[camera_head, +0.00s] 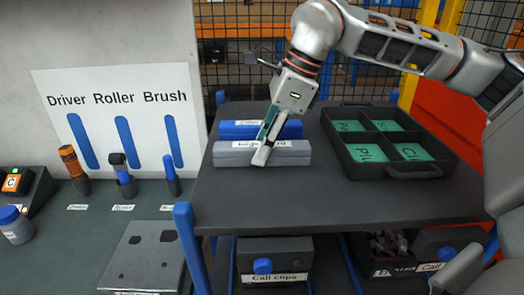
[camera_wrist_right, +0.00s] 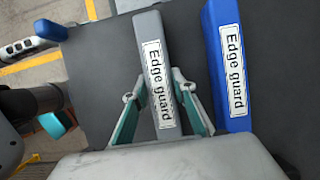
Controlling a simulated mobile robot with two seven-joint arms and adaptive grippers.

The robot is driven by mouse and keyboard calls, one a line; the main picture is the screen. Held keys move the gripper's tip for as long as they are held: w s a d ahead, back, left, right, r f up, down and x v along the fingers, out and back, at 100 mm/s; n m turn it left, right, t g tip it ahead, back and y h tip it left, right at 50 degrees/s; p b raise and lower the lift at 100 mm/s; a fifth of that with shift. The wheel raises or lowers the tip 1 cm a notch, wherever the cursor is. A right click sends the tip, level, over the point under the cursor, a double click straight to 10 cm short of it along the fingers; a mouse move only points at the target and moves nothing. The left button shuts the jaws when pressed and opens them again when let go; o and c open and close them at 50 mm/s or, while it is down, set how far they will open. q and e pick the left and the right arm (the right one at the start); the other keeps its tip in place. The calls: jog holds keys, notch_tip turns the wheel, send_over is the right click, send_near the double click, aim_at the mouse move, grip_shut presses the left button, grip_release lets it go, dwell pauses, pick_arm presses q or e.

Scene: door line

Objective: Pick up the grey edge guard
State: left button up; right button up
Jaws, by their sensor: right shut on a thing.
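The grey edge guard (camera_head: 230,154) is a long bar with a white "Edge guard" label, lying on the dark table top (camera_head: 300,198). It also shows in the right wrist view (camera_wrist_right: 151,30). My right gripper (camera_head: 262,152) comes down over its middle, with one finger on each side of the bar. In the right wrist view the fingers (camera_wrist_right: 158,100) are closed against its two long sides. A blue edge guard (camera_head: 238,130) with the same label lies just behind the grey one, apart from it, and shows in the wrist view (camera_wrist_right: 217,25). My left gripper is not in view.
A black compartment tray (camera_head: 398,174) with green labelled inserts stands on the table to the right. Bins labelled "Call clips" (camera_head: 275,256) sit on a shelf below. A blue post (camera_head: 187,230) rises at the table's left front corner. The front table top is clear.

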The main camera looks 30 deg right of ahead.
notch_tip(320, 180, up, 20)
jog(key=shift+p, duration=0.45)
jog(key=o, duration=0.6)
grip_shut()
